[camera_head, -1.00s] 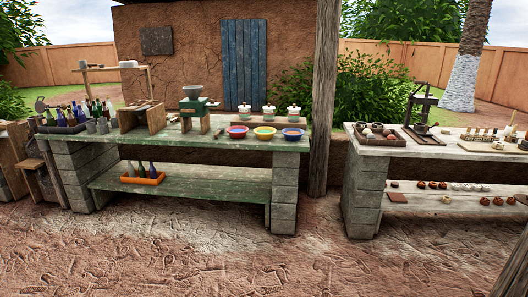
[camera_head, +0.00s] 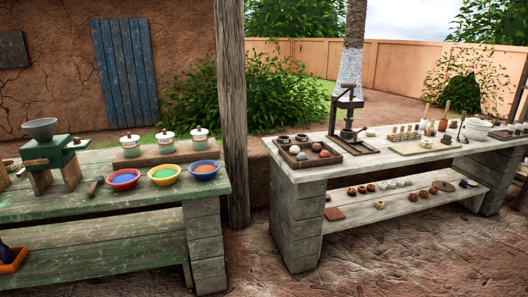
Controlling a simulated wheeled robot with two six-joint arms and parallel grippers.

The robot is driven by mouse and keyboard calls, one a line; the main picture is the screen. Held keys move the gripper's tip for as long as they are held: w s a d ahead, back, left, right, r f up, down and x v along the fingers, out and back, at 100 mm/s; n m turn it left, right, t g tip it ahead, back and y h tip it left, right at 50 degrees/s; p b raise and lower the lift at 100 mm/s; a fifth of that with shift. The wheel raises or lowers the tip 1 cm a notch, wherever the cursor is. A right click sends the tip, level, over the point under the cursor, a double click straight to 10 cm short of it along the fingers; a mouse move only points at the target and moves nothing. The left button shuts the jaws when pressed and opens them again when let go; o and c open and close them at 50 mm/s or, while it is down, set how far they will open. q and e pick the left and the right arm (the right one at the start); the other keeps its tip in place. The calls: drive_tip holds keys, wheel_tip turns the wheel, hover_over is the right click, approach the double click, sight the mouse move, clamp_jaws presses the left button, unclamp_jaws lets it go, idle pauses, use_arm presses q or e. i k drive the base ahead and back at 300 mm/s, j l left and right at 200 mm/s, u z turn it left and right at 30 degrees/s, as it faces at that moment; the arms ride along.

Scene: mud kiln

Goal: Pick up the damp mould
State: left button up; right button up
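I cannot tell for certain which object is the damp mould. The right stone-legged table (camera_head: 385,158) bears a dark press (camera_head: 347,115) on a base plate. It also bears a wooden tray (camera_head: 342,160) with several balls, and a board (camera_head: 397,149) with rows of small pieces. The left green table (camera_head: 85,205) bears a grey-funnelled green grinder (camera_head: 56,152) and three bowls: one with blue contents (camera_head: 122,180), one with green (camera_head: 164,175), one with brown (camera_head: 205,170). Neither of my grippers is in view.
Three lidded white jars (camera_head: 166,142) stand on a raised block behind the bowls. A wooden post (camera_head: 232,110) rises between the tables. The right table's lower shelf (camera_head: 400,203) holds several small round pieces. Bare earth (camera_head: 430,255) lies in front of the right table.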

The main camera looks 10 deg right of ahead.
sight(427, 144)
drive_tip(key=i+l+z, duration=0.2)
drive_tip(key=i+z, duration=1)
drive_tip(key=i+j+z, duration=0.25)
drive_tip(key=i+z, duration=0.15)
drive_tip(key=i+l+u, duration=0.2)
drive_tip(key=i+l, duration=0.25)
drive_tip(key=i, duration=0.3)
drive_tip(key=i+l+u, duration=0.2)
drive_tip(key=i+l, duration=0.35)
drive_tip(key=i, duration=0.2)
